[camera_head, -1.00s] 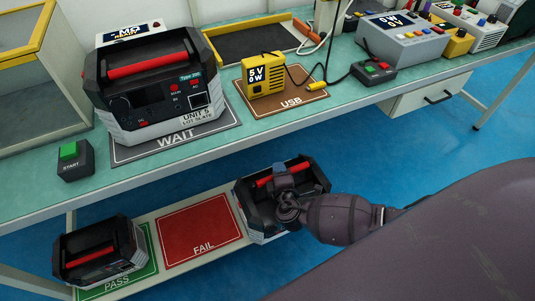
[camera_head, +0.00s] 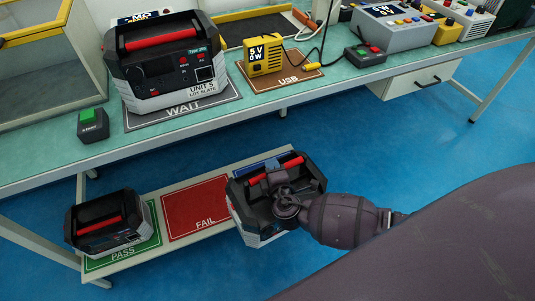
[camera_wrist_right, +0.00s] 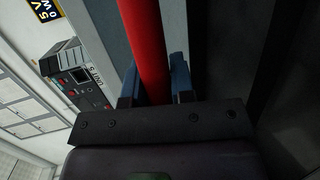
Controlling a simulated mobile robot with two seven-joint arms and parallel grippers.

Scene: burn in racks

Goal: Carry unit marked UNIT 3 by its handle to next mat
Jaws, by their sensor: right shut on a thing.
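My right gripper (camera_head: 276,180) is shut on the red handle (camera_wrist_right: 146,45) of a black and grey unit (camera_head: 251,218) at the right end of the low shelf. The unit hangs over the shelf's front edge and appears raised off it. Its marking cannot be read. In the right wrist view the handle runs between the two fingers (camera_wrist_right: 155,85). A blue mat (camera_head: 246,172) shows partly behind the unit. The red FAIL mat (camera_head: 197,207) is bare. Another unit (camera_head: 108,238) with a red handle sits on the green PASS mat (camera_head: 150,233). My left gripper is out of view.
A larger unit marked UNIT 5 (camera_head: 168,68) stands on the grey WAIT mat (camera_head: 231,98) on the bench above. A yellow meter (camera_head: 264,55) is on the brown USB mat (camera_head: 307,72). A green START button (camera_head: 92,125) sits near the bench's front edge. Blue floor is clear at right.

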